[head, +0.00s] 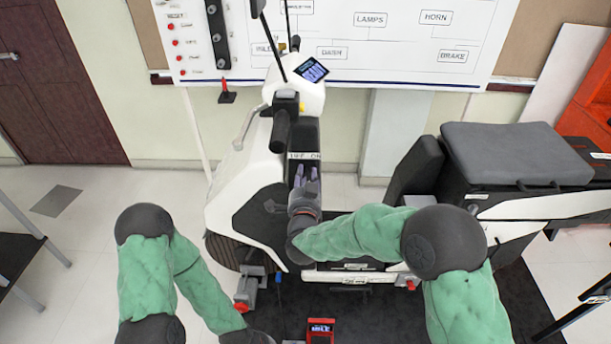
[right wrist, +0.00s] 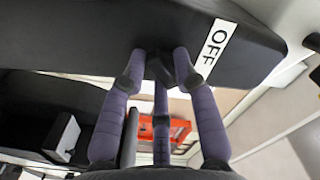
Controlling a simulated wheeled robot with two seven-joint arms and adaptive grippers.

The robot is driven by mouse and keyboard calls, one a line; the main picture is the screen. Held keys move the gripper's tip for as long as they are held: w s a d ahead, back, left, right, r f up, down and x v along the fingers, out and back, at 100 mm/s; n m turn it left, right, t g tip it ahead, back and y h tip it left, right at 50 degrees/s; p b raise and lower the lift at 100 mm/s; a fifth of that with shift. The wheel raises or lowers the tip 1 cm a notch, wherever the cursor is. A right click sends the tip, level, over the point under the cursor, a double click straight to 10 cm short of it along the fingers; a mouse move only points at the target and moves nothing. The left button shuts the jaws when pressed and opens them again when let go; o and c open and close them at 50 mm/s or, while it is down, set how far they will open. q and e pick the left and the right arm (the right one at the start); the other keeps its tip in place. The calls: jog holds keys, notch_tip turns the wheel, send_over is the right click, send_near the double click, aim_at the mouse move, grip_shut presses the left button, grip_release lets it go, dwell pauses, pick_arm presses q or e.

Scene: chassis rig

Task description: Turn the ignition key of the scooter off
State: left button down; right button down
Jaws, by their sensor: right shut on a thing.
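The white scooter (head: 240,185) stands in front of me, with its handlebars and lit display (head: 311,69) at the top. A white label strip (head: 304,156) with OFF and ON sits on its dark front panel. My right gripper (head: 305,172) is at that panel, just below the strip. In the right wrist view its purple fingers (right wrist: 160,65) are shut on a small dark piece, the ignition key (right wrist: 159,70), mostly hidden between the fingertips. The OFF label (right wrist: 214,47) is beside the fingers. I cannot tell the key's angle. My left arm is low at the left; its gripper is out of frame.
The black seat (head: 515,153) and scooter body extend to the right. A whiteboard with labels (head: 400,40) is behind. A red device (head: 320,330) is on the dark mat below. An orange unit (head: 592,95) stands at the far right. The floor at left is mostly clear.

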jog(key=shift+d+f+n+p, duration=0.1)
jog(key=shift+n+p, duration=0.65)
jog(key=shift+n, duration=1.5)
jog(key=shift+d+f+n+p, duration=0.1)
jog(key=shift+n+p, duration=0.65)
jog(key=shift+n, duration=1.5)
jog(key=c, duration=1.3)
grip_release()
jog(key=shift+o, duration=1)
jog(key=shift+d+r, duration=0.15)
jog(key=shift+r, duration=0.1)
jog(key=shift+s, duration=0.1)
